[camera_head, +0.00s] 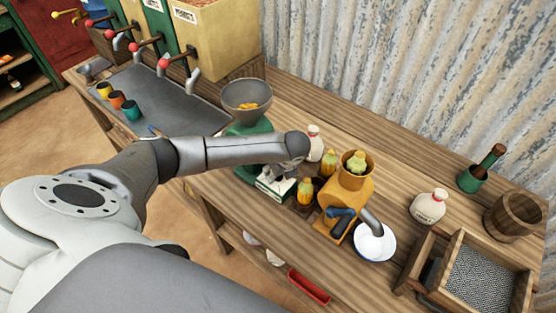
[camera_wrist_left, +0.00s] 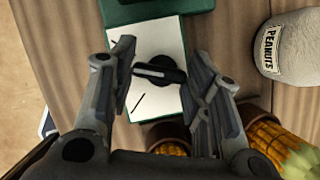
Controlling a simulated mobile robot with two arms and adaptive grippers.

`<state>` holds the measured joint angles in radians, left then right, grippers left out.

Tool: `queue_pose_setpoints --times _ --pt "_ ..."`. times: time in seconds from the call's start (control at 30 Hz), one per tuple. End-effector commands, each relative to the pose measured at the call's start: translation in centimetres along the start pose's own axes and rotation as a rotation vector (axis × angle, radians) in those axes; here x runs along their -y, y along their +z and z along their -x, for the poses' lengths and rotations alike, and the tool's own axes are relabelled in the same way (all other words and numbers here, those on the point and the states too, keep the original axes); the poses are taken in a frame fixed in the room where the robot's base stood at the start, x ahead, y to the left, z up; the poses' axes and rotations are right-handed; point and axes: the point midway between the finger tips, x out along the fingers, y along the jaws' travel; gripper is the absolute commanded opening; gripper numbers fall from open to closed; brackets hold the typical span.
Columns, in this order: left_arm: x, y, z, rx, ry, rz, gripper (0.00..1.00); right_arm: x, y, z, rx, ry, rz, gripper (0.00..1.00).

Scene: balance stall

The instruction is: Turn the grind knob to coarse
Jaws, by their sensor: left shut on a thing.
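The grind knob (camera_wrist_left: 160,72) is black with a pale pointer bar that lies nearly level and reaches left in the left wrist view. It sits on a white panel (camera_wrist_left: 148,33) with thin dark marks, one above left and one below left of the knob. The panel belongs to the green grinder (camera_head: 248,133), which carries a grey bowl (camera_head: 246,97). My left gripper (camera_wrist_left: 160,76) is shut on the knob, one finger at each side. In the head view my left gripper (camera_head: 285,168) covers the knob. My right gripper is not in view.
Close to the gripper stand a white peanuts bottle (camera_head: 315,143) and small pots of corn (camera_head: 305,190). A yellow machine (camera_head: 350,185) with a spout over a white bowl (camera_head: 372,244) is to the right. A metal tray (camera_head: 165,105) lies left.

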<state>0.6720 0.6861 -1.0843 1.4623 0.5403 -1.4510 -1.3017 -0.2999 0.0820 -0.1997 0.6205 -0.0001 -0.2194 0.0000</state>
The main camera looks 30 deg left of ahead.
Motion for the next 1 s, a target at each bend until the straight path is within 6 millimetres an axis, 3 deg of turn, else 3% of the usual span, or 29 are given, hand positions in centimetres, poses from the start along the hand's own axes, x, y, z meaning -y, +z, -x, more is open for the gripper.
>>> queue_pose_setpoints --times 0.4,1.0 --pt "-0.2 0.3 0.2 0.000 -0.105 -0.256 0.21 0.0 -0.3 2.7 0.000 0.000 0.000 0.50" --pt "-0.2 0.2 -0.1 0.000 -0.157 -0.378 0.21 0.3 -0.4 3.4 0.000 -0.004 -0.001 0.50"
